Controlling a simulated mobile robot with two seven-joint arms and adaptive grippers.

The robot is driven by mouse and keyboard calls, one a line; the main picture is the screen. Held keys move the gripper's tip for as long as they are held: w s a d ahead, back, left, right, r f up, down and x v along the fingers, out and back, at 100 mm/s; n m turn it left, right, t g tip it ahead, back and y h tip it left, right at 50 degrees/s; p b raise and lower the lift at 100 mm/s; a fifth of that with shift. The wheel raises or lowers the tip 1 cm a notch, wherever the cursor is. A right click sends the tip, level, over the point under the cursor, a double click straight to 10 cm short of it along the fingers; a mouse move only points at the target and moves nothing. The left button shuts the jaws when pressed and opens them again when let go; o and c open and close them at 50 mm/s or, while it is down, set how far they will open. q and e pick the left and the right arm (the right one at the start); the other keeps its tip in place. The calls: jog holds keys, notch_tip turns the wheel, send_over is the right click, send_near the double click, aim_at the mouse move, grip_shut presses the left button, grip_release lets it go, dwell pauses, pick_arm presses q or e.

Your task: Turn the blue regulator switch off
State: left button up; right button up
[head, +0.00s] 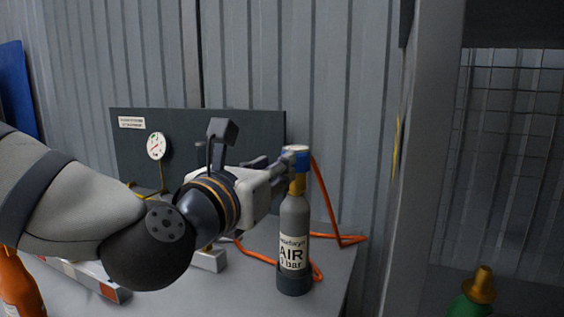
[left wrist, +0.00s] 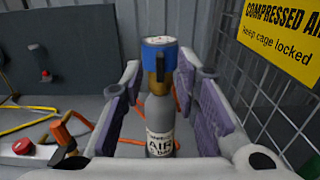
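The blue regulator switch (head: 298,153) sits on the brass neck of a grey cylinder (head: 294,222) labelled AIR, which stands upright on the table. In the left wrist view the blue switch (left wrist: 159,45) is centred ahead, above its brass neck. My left gripper (head: 291,160) reaches in from the left at the height of the switch. In the left wrist view its purple-padded fingers are spread apart, one on each side of the cylinder, with nothing clamped. In the head view the fingers cover part of the switch's left side. My right gripper does not show.
An orange hose (head: 325,198) loops behind the cylinder. A dark panel with a round gauge (head: 157,146) stands behind my left arm. A green bottle with a brass top (head: 470,297) is at lower right by the mesh cage. A red button (left wrist: 22,146) is at lower left.

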aim_at(300, 165)
pick_arm(q)
jog(key=shift+x, duration=1.85)
grip_shut()
